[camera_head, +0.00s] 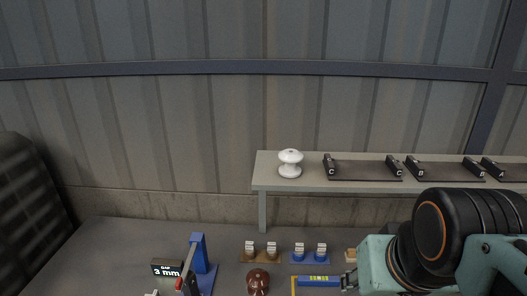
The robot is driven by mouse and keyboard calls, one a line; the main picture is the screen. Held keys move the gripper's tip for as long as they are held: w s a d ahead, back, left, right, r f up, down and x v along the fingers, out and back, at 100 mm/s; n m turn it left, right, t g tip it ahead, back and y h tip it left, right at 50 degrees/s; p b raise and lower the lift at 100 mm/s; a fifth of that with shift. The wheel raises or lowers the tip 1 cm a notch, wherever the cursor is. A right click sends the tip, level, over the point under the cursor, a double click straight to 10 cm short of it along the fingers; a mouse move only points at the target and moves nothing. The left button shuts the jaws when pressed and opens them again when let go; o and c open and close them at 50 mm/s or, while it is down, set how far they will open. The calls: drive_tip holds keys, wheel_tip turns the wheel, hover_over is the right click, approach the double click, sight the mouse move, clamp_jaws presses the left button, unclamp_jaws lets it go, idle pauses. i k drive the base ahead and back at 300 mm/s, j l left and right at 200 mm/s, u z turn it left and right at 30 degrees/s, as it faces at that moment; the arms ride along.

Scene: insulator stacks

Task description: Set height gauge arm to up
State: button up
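A blue upright stand (198,255) at the lower left, on the dark table, looks like the height gauge. A slanted grey bar with a red part (185,277) is in front of it, probably its arm. The lower end of this bar is cut off by the picture's bottom edge, so I cannot tell its full position. My teal and black arm fills the lower right.
A sign reading "GAP 3 mm" (166,269) is left of the stand. A brown ribbed insulator (258,282), a blue-and-yellow piece (318,281) and small white-topped blocks (261,252) are to its right. A raised shelf (300,184) bears a white insulator (290,164) and lettered dark racks (363,170).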

sight(180, 284)
drive_tip(key=u, duration=1.3)
drive_tip(key=j+z, duration=0.1)
drive_tip(key=j, duration=0.3)
drive_tip(key=k+j+z, duration=0.1)
drive_tip(key=j, duration=0.25)
